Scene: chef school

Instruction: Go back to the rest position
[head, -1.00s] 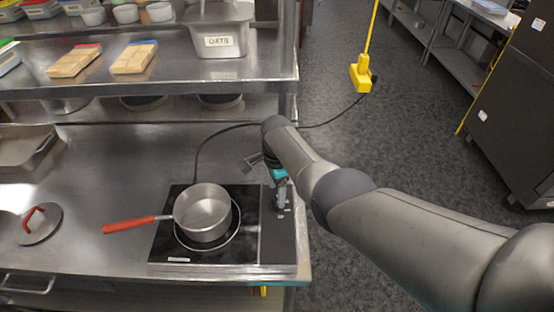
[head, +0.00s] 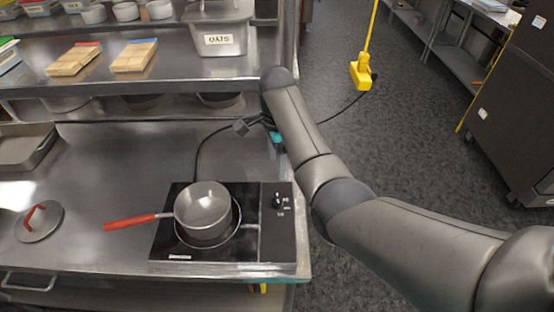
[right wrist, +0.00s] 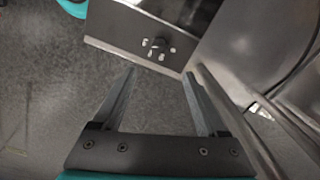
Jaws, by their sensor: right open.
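My right gripper (right wrist: 160,90) is open and empty in the right wrist view, its two fingers apart over the floor and the counter edge. In the head view my right gripper (head: 277,138) is mostly hidden by its own arm, above the counter behind the hot plate. The black hot plate (head: 169,240) sits at the counter's right end and carries a metal saucepan (head: 203,208) with a red handle. My left gripper is in neither view.
A lid (head: 39,222) with a red handle lies on the steel counter (head: 100,185). Shelves (head: 200,75) above hold wooden boards and an oats container (head: 216,38). A yellow socket box (head: 361,74) hangs on a cable at the right. Floor (head: 400,140) is open beyond the counter.

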